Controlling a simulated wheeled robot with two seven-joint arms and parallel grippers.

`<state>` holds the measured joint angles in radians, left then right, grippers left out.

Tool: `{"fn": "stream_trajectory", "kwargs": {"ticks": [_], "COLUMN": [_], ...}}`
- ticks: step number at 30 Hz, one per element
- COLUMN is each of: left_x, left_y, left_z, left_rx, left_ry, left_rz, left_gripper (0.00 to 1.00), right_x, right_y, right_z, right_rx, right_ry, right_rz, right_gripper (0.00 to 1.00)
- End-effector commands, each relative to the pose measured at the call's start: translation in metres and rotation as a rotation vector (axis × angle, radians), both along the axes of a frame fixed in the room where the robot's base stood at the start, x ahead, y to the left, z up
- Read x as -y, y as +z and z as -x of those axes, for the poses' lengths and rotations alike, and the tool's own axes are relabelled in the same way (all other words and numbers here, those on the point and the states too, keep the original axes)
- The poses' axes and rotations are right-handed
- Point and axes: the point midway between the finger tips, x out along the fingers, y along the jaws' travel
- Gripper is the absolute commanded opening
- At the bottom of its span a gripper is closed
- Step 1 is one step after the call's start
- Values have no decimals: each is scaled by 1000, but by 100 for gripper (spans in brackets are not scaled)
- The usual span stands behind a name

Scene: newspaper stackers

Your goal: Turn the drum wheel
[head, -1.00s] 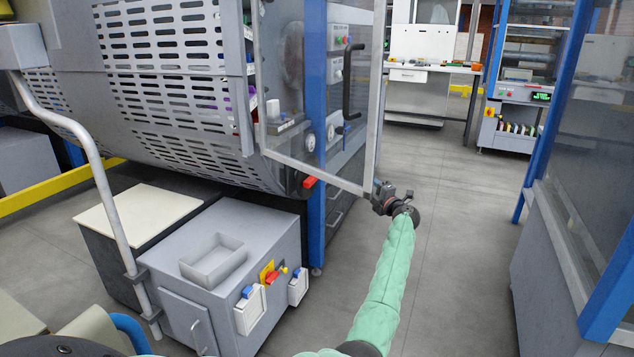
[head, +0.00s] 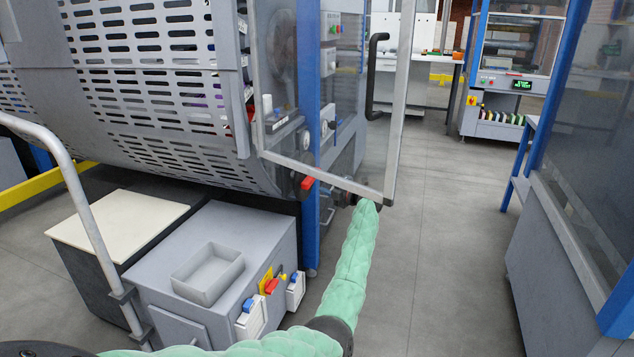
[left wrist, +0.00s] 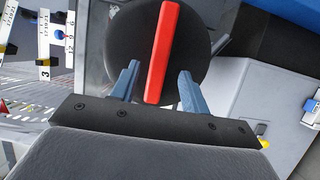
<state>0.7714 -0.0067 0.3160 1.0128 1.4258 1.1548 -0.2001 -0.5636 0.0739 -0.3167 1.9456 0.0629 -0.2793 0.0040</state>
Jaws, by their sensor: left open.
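What I take for the drum wheel is a dark round disc with a red bar (head: 307,184) across it, low on the drum machine's side. In the left wrist view the black disc (left wrist: 128,52) fills the upper middle, with its red bar (left wrist: 162,50) standing nearly upright. My left gripper (left wrist: 158,76) is open, one blue-grey finger on each side of the bar's lower part, with gaps showing. I cannot tell how near the fingertips are to the disc. In the head view my left gripper (head: 345,196) is partly hidden by the door frame, right of the red bar. My right gripper is out of view.
A clear door with a metal frame (head: 330,178) and black handle (head: 373,80) hangs over my left wrist. A blue post (head: 311,230) stands beside the disc. A grey cabinet (head: 215,240) with an open tray is below. Floor (head: 440,230) is free to the right.

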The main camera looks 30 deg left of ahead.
Motion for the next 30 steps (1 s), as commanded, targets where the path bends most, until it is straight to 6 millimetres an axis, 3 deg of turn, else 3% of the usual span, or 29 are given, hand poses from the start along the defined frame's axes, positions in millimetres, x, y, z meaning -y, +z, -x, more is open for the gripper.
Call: {"fn": "stream_trajectory", "kwargs": {"ticks": [7,19,20,27,30], "left_x": [-30,-37,-37,-37,-37], "left_y": [0,0,0,0,0], "left_z": [-5,-6,-6,-6,-6], "left_rx": [0,1,1,1,0], "left_ry": [0,-1,-1,-1,-1], "left_rz": [-1,0,0,0,0], "left_gripper": [45,45,44,0,0], "right_x": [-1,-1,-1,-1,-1], "right_y": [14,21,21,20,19], "right_z": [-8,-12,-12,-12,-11], "right_rx": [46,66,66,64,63], "right_ry": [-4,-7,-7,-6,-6], "right_rz": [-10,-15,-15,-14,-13], "right_gripper": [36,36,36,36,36]}}
